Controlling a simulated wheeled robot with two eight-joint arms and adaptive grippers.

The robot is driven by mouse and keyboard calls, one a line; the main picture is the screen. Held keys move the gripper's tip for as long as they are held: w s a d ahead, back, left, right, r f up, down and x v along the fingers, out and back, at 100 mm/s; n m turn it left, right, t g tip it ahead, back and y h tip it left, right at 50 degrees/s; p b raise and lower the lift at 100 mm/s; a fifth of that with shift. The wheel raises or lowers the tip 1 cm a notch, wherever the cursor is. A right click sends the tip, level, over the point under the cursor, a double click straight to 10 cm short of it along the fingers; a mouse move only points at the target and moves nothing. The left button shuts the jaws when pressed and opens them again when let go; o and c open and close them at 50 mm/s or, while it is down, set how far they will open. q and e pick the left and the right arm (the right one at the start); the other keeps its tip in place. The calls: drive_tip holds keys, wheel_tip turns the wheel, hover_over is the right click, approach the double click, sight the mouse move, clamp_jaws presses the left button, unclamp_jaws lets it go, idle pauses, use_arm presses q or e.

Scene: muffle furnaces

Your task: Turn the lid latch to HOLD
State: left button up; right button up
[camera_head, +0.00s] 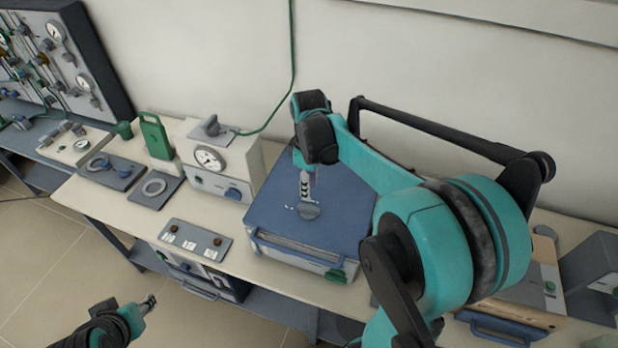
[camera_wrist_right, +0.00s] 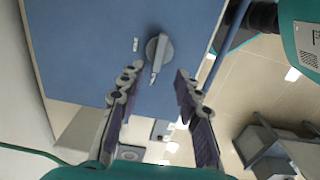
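The lid latch is a grey round knob with a bar handle (camera_wrist_right: 158,52), set on the blue lid (camera_wrist_right: 80,50) in the right wrist view. In the head view the latch (camera_head: 308,210) shows on top of the blue-lidded furnace (camera_head: 345,215). My right gripper (camera_wrist_right: 155,100) is open, one finger on either side of the latch's line, and apart from it as far as I can see. In the head view my right gripper (camera_head: 305,188) points down just above the latch. My left gripper (camera_head: 150,300) is low at the left, away from the bench, and too small to read. Label text is unreadable.
A gauge box (camera_head: 222,165) stands left of the furnace, with a green cable rising behind it. A switch panel (camera_head: 195,241) lies at the bench's front edge. A wooden-sided box (camera_head: 525,285) is at the right.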

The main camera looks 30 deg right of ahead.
drive_tip(key=shift+r, duration=1.65)
